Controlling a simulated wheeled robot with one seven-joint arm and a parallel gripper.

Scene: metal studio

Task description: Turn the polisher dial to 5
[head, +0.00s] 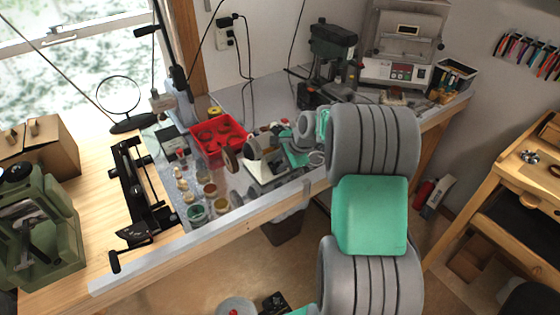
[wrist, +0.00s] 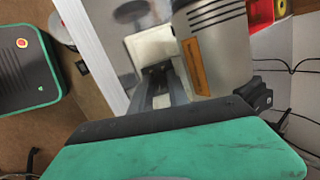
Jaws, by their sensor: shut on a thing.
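The polisher (head: 268,168) stands on the metal-topped bench, with a pale base and a buff wheel (head: 231,160) at its left end. In the wrist view its grey motor housing (wrist: 218,45) with dark vent slots and an orange label fills the upper middle, beside its pale base (wrist: 152,46). My gripper (wrist: 158,70) reaches the front of the base, its fingers closed on a small dark part there, which appears to be the dial. The fingers hide most of it, and its numbers and setting cannot be read. In the head view my arm and hand cover the polisher's right side.
A red tray (head: 219,152) lies behind the polisher. Several small jars (head: 221,205) stand to its left near the bench edge. A green drill press (head: 333,52) and a machine with a panel (head: 400,50) stand at the back right. A dark bin (head: 284,228) is below the bench.

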